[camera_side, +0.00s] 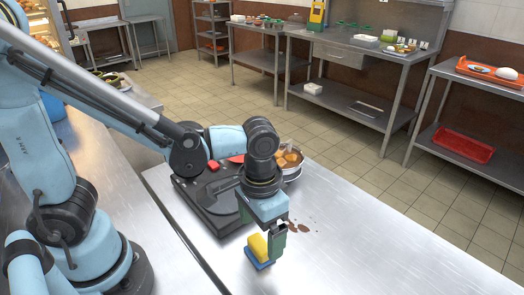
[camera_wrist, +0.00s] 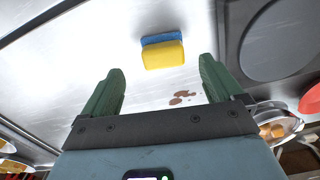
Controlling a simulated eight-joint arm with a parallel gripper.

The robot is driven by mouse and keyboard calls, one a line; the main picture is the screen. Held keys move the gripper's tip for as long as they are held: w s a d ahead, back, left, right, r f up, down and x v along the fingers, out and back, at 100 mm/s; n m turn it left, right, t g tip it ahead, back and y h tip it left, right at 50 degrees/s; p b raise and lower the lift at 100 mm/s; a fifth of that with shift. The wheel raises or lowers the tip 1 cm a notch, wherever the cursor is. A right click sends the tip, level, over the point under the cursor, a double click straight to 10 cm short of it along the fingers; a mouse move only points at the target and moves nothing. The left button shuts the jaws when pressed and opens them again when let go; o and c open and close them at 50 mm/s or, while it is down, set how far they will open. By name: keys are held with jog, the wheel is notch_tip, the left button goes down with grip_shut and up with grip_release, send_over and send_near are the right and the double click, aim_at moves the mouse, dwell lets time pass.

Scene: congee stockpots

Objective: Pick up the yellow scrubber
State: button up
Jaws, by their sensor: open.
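The yellow scrubber (camera_side: 258,248) lies on the steel counter, with a blue layer on one face. In the wrist view the scrubber (camera_wrist: 163,54) sits ahead of my gripper, between the lines of the two fingers and slightly beyond their tips. My gripper (camera_wrist: 160,75) is open and empty, with a green finger on each side. In the side view my gripper (camera_side: 277,240) hangs low over the counter beside the scrubber, and one green finger partly overlaps the scrubber's right side. I cannot tell whether they touch.
A dark stove (camera_side: 205,195) stands behind my gripper, with a pot of food (camera_side: 290,158) near it. Brown spots (camera_side: 299,228) mark the counter (camera_side: 370,245) right of my gripper. The counter's right part is clear. Steel shelves stand across the floor.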

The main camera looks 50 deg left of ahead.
aim_at(260, 243)
jog(key=shift+w+a+f, duration=0.1)
jog(key=shift+a+f, duration=0.05)
jog(key=shift+f, duration=1.15)
jog(key=shift+a+f, duration=0.1)
jog(key=shift+f, duration=1.2)
jog(key=shift+c, duration=0.2)
jog(key=c, duration=1.1)
jog(key=shift+r, duration=0.15)
jog(key=shift+r, duration=0.55)
jog(key=r, duration=0.2)
jog(key=s+r, duration=0.1)
jog(key=shift+d+r, duration=0.15)
jog(key=shift+d, duration=0.15)
jog(key=s+d+r, duration=0.6)
jog(key=s, duration=0.2)
jog(key=shift+s+r, duration=0.2)
jog(key=shift+s, duration=0.15)
